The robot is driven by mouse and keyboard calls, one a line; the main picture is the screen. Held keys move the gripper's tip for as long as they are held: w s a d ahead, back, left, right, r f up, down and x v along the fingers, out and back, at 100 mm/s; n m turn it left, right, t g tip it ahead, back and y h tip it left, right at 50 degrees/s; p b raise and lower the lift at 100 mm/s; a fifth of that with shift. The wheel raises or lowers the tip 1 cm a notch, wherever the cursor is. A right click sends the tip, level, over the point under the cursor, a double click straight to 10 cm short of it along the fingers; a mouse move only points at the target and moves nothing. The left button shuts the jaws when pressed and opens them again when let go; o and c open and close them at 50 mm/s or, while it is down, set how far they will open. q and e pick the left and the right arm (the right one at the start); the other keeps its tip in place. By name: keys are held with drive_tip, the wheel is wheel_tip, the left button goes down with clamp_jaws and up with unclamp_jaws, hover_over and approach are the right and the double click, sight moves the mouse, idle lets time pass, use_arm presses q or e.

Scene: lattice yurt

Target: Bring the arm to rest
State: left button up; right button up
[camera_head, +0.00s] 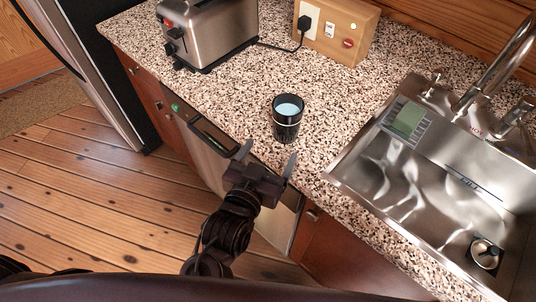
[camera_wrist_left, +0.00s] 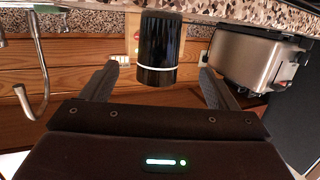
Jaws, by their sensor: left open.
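My left gripper (camera_head: 267,164) is open and empty at the front edge of the speckled counter (camera_head: 240,92). Its two fingers point toward a black cup (camera_head: 287,121) with pale blue contents, which stands upright on the counter. In the left wrist view, the open jaws (camera_wrist_left: 155,85) show with the black cup (camera_wrist_left: 159,45) beyond and between the fingertips, apart from them. That view is turned upside down. My right gripper is not in view.
A steel toaster (camera_head: 212,32) stands at the back left, its cord running to a wooden socket box (camera_head: 334,30). A steel sink (camera_head: 400,185) with a tap and a green sponge (camera_head: 408,118) lies to the right. Counter around the cup is clear.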

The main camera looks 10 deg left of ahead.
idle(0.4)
use_arm(q)
drive_tip(key=s+a+f+n+g+y, duration=0.1)
drive_tip(key=s+a+f+g+y, duration=0.1)
drive_tip(key=s+a+f+g, duration=0.45)
drive_tip(key=s+a+f+g+y, duration=0.1)
drive_tip(key=s+a+g+y, duration=0.15)
drive_tip(key=a+g, duration=0.45)
drive_tip(key=s+a+f, duration=0.1)
drive_tip(key=s+f, duration=0.1)
drive_tip(key=f, duration=1.3)
drive_tip(key=s+a+f, duration=0.1)
drive_tip(key=f, duration=1.5)
drive_tip(key=s+a+f+g, duration=0.1)
drive_tip(key=s+a+f, duration=0.2)
drive_tip(key=s+f, duration=1.4)
drive_tip(key=shift+s+a, duration=0.15)
drive_tip(key=shift+s, duration=1)
drive_tip(key=shift+f, duration=0.1)
